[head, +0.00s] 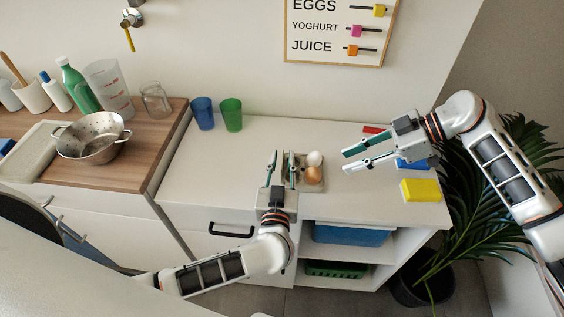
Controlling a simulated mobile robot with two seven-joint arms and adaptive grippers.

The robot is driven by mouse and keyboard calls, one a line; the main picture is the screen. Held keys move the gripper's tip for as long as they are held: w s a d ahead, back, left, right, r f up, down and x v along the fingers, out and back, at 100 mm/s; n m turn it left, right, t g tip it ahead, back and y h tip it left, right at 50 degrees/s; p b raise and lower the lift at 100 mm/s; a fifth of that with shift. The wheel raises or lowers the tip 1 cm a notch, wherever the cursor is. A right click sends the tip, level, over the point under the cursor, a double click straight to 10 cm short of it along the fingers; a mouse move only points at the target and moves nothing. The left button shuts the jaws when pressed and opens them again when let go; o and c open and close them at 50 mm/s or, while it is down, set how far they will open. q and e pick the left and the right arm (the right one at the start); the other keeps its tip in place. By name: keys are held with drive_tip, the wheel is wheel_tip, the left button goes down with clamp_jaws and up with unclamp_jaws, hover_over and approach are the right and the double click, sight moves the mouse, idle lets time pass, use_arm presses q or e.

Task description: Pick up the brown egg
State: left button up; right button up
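The brown egg (313,174) sits in a small grey-beige carton (316,187) on the white counter. A white egg (315,158) is just behind it in the same carton. My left gripper (281,160) is at the carton's left side, its fingers apart and pointing away toward the wall. It is beside the brown egg, not around it, and hides the left part of the carton. My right gripper (345,160) is open and empty to the right of the carton, above the counter.
A yellow block (421,190), a blue block (411,164) and a red item (375,129) lie on the right of the counter. Blue (203,113) and green (231,114) cups stand at the back left. The counter's front middle is clear. A plant (480,210) is beyond the right edge.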

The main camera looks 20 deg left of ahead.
use_arm(q)
clamp_jaws()
